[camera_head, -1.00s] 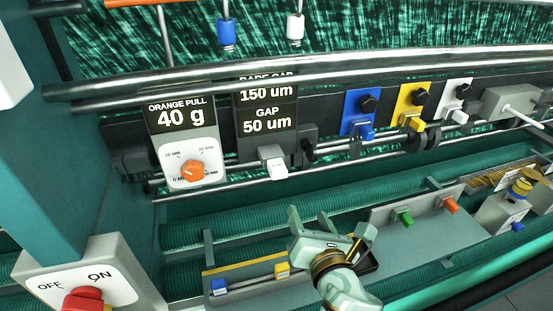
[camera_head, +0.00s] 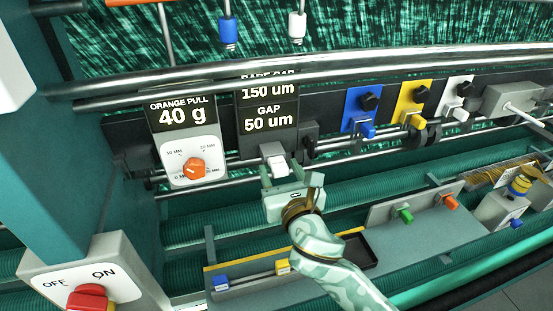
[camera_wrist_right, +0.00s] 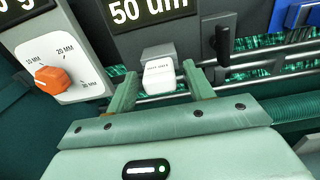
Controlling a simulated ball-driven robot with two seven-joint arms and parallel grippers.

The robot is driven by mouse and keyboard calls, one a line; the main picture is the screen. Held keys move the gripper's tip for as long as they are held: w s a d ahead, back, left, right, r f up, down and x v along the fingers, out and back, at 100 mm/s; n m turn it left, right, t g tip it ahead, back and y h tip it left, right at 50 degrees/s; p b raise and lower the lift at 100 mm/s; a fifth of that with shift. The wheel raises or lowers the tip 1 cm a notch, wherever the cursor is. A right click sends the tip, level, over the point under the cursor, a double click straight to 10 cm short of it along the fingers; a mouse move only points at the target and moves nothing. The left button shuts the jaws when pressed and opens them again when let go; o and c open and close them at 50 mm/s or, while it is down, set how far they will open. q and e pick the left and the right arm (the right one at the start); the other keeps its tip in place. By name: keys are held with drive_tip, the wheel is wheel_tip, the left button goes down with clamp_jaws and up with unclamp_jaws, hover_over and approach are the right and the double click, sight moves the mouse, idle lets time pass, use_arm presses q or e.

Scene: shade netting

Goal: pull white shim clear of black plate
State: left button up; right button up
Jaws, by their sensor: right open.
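The white shim's block-shaped end (camera_head: 273,156) sticks out below the dark GAP display, and it also shows in the right wrist view (camera_wrist_right: 159,78). The black plate (camera_head: 267,140) stands behind it; where the shim enters it is hard to see. My right gripper (camera_head: 291,179) is open just in front of and below the shim. In the right wrist view its two fingers (camera_wrist_right: 161,84) stand on either side of the white block, with a space at each side. Nothing is held. My left gripper is not in view.
An orange knob (camera_head: 194,168) sits on a white dial to the left. Blue (camera_head: 361,112), yellow (camera_head: 411,105) and white (camera_head: 457,100) plates line the rail at right. A thin metal rod runs close behind the fingers. A grey tray (camera_head: 240,287) lies below.

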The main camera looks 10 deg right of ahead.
drive_tip(key=shift+w, duration=0.25)
idle(0.3)
drive_tip(key=shift+p, duration=0.4)
clamp_jaws()
